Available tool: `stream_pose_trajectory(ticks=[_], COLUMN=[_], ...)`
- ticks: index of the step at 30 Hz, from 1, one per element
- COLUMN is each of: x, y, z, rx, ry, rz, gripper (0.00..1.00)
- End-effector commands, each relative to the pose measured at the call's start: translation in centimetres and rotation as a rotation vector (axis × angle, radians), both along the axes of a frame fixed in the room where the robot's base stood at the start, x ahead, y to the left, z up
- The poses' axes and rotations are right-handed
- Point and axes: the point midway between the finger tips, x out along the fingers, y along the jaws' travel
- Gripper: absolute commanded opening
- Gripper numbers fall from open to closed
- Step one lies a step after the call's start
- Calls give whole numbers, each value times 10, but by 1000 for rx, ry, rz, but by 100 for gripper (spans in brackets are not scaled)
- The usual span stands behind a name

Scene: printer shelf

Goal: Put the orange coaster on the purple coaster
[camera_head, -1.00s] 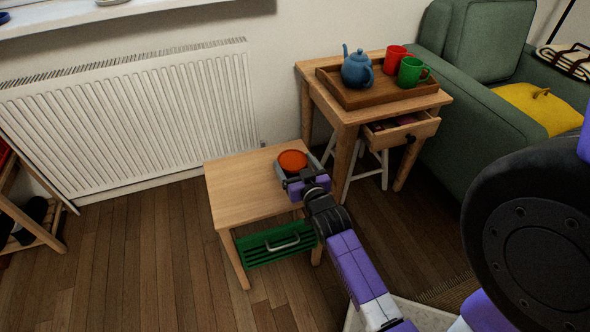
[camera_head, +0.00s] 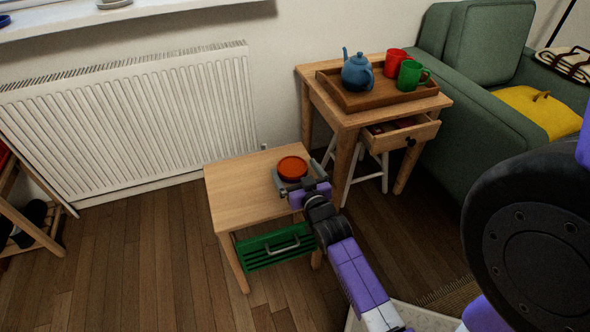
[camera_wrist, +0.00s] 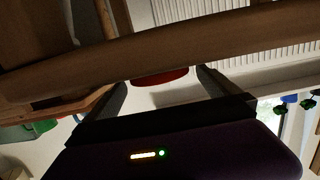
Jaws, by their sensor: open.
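The orange coaster (camera_head: 292,167) is a round disc at the right back of the small low wooden table (camera_head: 240,190). It lies between the fingers of my gripper (camera_head: 296,168), which are spread on either side of it. In the wrist view, the coaster's reddish edge (camera_wrist: 160,77) shows between my two dark fingers (camera_wrist: 160,92). I cannot tell whether a finger touches it, or what is directly under it. I cannot make out a purple coaster in either view.
A higher table (camera_head: 435,100) holds a tray (camera_head: 360,101) with a blue teapot (camera_head: 357,70), a red mug (camera_head: 396,60) and a green mug (camera_head: 411,75). Its drawer (camera_head: 408,135) is open, near my gripper's right. The low table's left side is clear.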

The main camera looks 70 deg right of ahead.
Motion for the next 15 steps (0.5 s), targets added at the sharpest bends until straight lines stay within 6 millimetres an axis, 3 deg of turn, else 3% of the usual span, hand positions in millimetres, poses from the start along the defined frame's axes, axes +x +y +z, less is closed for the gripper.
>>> stream_pose_trajectory(ticks=[15], x=[-61], y=[72], z=[15], rx=[3], ry=[1], rz=[0], gripper=[100])
